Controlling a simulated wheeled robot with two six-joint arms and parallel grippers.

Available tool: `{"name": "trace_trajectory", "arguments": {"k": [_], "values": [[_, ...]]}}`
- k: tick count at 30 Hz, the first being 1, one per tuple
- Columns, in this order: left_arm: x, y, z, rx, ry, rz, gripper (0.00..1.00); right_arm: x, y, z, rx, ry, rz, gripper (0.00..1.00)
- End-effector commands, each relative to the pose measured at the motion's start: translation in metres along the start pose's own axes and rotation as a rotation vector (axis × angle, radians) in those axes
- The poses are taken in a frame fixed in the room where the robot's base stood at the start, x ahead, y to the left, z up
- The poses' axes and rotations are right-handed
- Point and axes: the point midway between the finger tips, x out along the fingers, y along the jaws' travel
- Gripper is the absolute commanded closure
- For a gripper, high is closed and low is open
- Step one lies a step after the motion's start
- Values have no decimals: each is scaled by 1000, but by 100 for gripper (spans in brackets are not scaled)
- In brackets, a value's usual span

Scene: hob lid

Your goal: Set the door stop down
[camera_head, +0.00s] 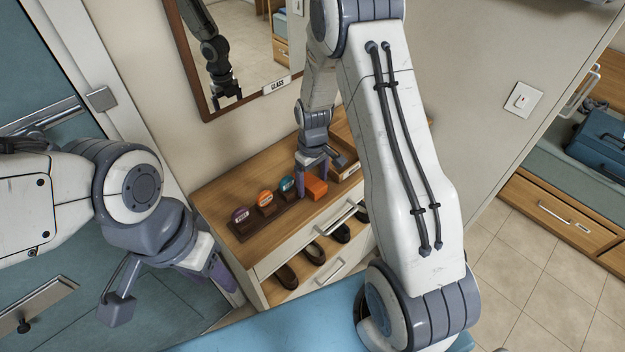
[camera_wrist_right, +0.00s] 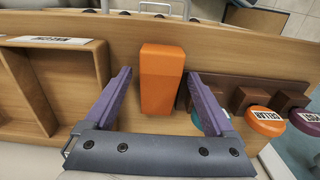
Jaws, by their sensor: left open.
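The orange block, which I take for the door stop, stands on the wooden top of the shoe cabinet (camera_head: 228,197). The door stop (camera_head: 316,188) shows in the head view and, larger, in the right wrist view (camera_wrist_right: 161,75). My right gripper (camera_head: 309,173) is low over the cabinet top beside it. In the right wrist view its purple fingers (camera_wrist_right: 158,80) are spread, one on each side of the block, with gaps showing. My left gripper (camera_head: 222,272) is open and empty by the teal door, away from the cabinet; its fingers are partly hidden.
A dark rack with several round coloured tags, one orange (camera_wrist_right: 266,121), lies right beside the block. A wooden tray (camera_head: 345,160) with a label is on its other side. A mirror (camera_head: 245,45) hangs above. Shoes stand on the cabinet's lower shelf.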

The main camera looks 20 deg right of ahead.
Motion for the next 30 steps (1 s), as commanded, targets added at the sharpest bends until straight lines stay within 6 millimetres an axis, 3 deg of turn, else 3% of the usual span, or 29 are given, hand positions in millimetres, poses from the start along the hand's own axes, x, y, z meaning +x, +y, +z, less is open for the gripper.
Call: {"name": "trace_trajectory", "arguments": {"k": [8,21,30], "values": [[0,0,0,0,0,0,50,-8,0,-1,0,4,2,11],[25,-2,1,-1,0,0,50,-94,1,-1,0,6,3,11],[30,-2,2,0,0,0,50,-123,0,0,0,0,0,11]]}}
